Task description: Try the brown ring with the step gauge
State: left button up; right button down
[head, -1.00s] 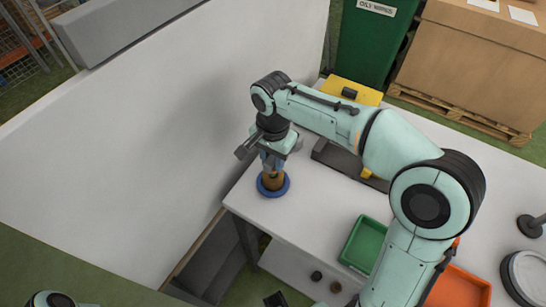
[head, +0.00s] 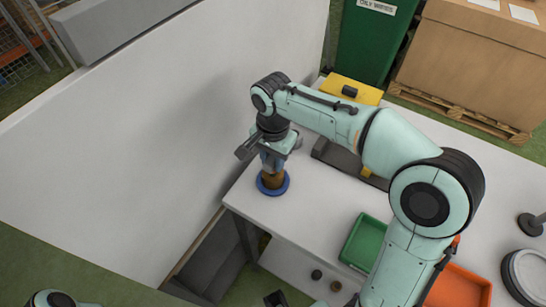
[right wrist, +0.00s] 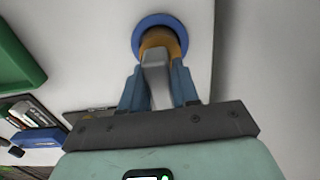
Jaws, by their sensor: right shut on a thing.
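The brown ring (head: 272,181) stands upright on a round blue base (head: 286,187) near the left corner of the white table. It also shows in the right wrist view (right wrist: 160,38), with the blue base (right wrist: 141,33) beyond it. My right gripper (head: 273,163) is directly above the ring, pointing down. In the right wrist view its blue fingers (right wrist: 157,92) are shut on a grey piece (right wrist: 155,80), which looks like the step gauge. The grey piece overlaps the ring in that view. I cannot tell how far it reaches into the ring. My left gripper is out of view.
A green tray (head: 365,242) and an orange tray (head: 459,288) are farther right on the white table (head: 316,215). A yellow-and-dark fixture (head: 340,160) stands behind the arm. A pale wall panel (head: 160,130) rises just left of the blue base.

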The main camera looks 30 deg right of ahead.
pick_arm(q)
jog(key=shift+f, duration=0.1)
pick_arm(e)
jog(key=shift+f, duration=0.2)
dwell(0.5)
jog(key=c, duration=0.8)
grip_release()
jog(key=shift+o, duration=0.2)
pick_arm(q)
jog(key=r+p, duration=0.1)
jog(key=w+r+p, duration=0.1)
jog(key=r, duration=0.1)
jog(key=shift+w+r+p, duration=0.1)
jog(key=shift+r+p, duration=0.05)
jog(key=shift+p, duration=0.2)
pick_arm(e)
notch_tip(320, 180, up, 13)
jog(key=shift+r, duration=0.2)
